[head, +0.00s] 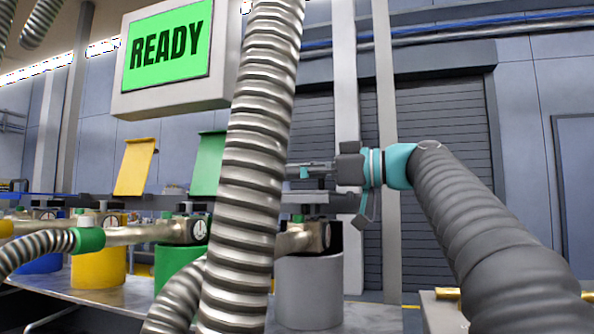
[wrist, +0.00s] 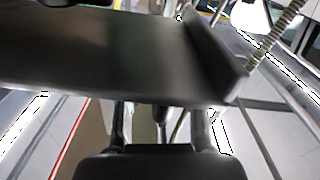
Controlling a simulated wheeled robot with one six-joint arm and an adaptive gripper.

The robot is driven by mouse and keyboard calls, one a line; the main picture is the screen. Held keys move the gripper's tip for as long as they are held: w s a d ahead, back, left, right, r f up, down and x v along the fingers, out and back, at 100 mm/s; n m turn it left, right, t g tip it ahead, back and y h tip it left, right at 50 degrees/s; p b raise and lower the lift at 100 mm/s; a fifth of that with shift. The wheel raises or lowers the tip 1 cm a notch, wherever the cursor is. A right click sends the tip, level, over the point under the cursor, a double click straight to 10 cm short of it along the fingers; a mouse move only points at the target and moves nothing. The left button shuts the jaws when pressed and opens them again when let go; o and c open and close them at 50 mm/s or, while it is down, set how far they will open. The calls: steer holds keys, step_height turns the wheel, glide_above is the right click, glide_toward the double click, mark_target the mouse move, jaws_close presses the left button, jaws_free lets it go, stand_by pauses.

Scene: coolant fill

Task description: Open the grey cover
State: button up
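The grey cover (head: 318,198) shows in the head view as a thin, nearly level flap above the grey container (head: 310,290); the thick ribbed hose in front hides its left part. My gripper (head: 302,170) is just above the cover, pointing left, its tips close to the hose's outline. In the wrist view a wide dark plate, which looks like the cover (wrist: 90,50), spans the picture and hides the fingertips.
A large ribbed hose (head: 250,170) rises in front. The yellow cover (head: 135,166) and green cover (head: 207,163) stand raised to the left. Pipes with gauges (head: 188,228) run above the containers. A screen (head: 166,50) reads READY.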

jaws_close()
steer(key=shift+r, duration=0.15)
